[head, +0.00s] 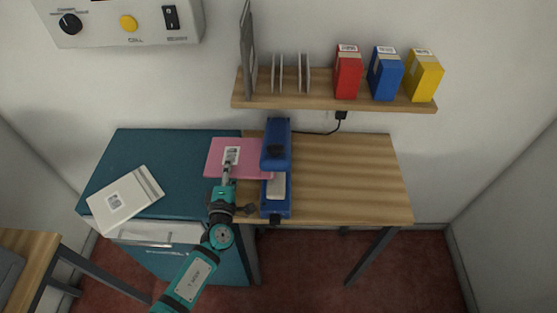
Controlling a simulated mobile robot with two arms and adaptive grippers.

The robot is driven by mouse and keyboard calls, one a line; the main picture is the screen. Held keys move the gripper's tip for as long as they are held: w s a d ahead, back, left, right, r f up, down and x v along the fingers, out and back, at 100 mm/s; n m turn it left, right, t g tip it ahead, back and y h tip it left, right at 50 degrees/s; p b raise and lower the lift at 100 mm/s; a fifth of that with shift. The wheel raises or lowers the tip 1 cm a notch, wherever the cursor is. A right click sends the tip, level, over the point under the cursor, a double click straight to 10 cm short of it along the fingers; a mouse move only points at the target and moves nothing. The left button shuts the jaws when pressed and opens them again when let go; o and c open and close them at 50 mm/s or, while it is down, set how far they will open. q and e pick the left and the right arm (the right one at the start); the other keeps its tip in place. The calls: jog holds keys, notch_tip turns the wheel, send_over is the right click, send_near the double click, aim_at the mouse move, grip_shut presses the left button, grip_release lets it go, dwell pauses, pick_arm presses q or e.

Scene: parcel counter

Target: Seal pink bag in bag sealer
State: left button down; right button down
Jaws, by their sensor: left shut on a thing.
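The pink bag (222,151) lies flat at the left part of the wooden table and the edge of the teal cabinet, with a white label near its middle. My left gripper (227,168) is shut on the bag's near side, by the label. The blue bag sealer (276,150) stands upright on the wooden table just right of the gripper. The bag's right edge reaches the sealer's left side, at the gap under its upper arm. How far the bag goes in is hidden by the sealer. My right gripper is not in view.
A white parcel (118,205) lies on the teal cabinet (185,150). The wooden table (350,180) is clear right of the sealer. A wall shelf (310,103) above holds red (348,75), blue (385,77) and yellow (424,78) boxes. A control panel (120,20) hangs at upper left.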

aim_at(206, 167)
pick_arm(q)
jog(key=shift+a, duration=3.35)
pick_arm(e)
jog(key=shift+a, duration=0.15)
pick_arm(q)
jog(key=shift+s, duration=0.15)
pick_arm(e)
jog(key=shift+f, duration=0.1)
